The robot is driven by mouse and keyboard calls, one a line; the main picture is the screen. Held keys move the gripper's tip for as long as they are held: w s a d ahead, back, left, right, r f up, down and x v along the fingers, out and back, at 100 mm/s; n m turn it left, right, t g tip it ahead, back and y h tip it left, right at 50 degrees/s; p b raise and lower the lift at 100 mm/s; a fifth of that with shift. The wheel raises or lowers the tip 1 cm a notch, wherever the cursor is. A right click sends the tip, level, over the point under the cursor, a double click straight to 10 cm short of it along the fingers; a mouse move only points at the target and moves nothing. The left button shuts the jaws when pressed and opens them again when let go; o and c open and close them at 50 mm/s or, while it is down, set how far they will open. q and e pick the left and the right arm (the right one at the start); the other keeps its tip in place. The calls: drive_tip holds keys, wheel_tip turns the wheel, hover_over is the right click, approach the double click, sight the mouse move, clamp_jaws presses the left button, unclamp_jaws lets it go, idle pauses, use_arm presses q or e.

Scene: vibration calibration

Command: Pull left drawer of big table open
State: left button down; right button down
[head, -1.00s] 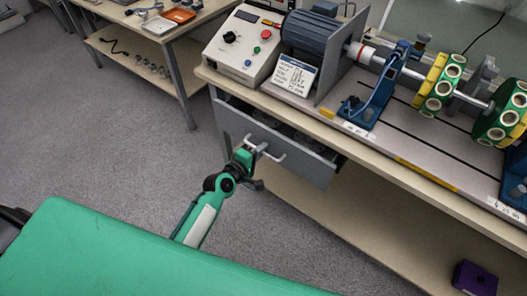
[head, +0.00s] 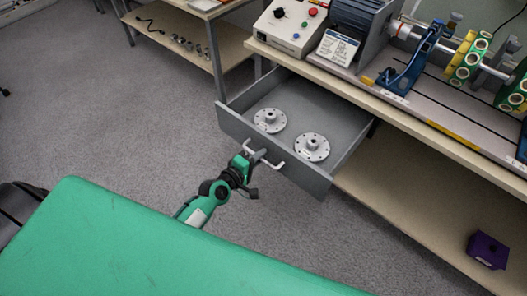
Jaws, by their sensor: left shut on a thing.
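The left drawer (head: 312,99) of the big table (head: 415,125) is pulled well out, and its inside shows. Its white bar handle (head: 268,157) is on the front panel. My left gripper (head: 254,158) is shut on the handle near its left half; the fingertips are small and partly hidden. Two grey metal discs with hubs lie in the drawer, a left disc (head: 270,120) and a right disc (head: 311,147). My right gripper is not in view.
A control box (head: 291,27), a motor (head: 360,17) and a shaft rig stand on the big table. A purple box (head: 488,250) sits on its lower shelf. A side table (head: 190,45) stands at the upper left. The grey floor left of the drawer is clear.

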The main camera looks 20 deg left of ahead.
use_arm(q)
drive_tip(key=shift+f+v, duration=0.25)
drive_tip(key=shift+v, duration=0.9)
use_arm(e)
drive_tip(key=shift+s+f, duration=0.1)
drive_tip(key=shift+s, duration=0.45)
use_arm(q)
drive_tip(key=c, duration=1.8)
unclamp_jaws()
drive_tip(key=shift+c, duration=0.2)
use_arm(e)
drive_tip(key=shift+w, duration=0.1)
